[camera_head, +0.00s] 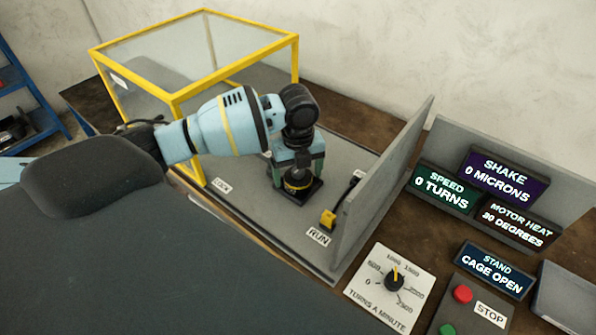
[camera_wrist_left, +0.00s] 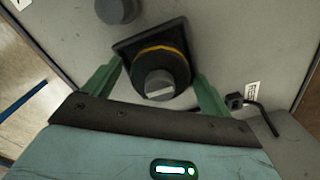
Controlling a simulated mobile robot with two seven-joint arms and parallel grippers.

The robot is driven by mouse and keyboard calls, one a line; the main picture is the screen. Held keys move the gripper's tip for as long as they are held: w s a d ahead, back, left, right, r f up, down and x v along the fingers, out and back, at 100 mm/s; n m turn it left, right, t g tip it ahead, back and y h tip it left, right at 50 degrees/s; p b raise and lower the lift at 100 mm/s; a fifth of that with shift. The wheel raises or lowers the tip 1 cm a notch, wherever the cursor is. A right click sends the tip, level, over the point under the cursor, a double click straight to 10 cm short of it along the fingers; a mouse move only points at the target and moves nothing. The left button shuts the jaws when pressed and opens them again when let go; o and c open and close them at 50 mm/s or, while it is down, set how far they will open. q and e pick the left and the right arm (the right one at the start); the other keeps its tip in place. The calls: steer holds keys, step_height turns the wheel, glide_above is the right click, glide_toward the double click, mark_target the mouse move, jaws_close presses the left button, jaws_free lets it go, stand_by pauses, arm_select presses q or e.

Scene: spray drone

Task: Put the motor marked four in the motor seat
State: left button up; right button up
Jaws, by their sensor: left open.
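My left gripper (camera_head: 298,172) points down over the grey test stand, its green fingers open. The left wrist view shows the fingers (camera_wrist_left: 158,78) on either side of a dark round motor-like part (camera_wrist_left: 160,82) with a grey top and a pale mark. I cannot read a number on it. It stands upright in or on a black square seat (camera_wrist_left: 124,46), with a yellow ring around it. In the head view the black seat (camera_head: 299,196) shows below the fingers. I cannot tell whether the fingers touch the part. My right gripper is not in view.
A yellow-framed clear cage (camera_head: 240,30) stands behind the arm. A grey upright panel (camera_head: 385,185) is right of the seat. A yellow-ended lever (camera_head: 328,219) is by the RUN label. A speed dial (camera_head: 394,281), displays reading CAGE OPEN (camera_head: 494,271) and 0 TURNS, and stop button (camera_head: 463,294) are at right.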

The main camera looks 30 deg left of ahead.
arm_select(q)
step_height(320, 180, up, 12)
steer(key=shift+r+p, duration=0.2)
steer(key=shift+p, duration=0.15)
stand_by(0.4)
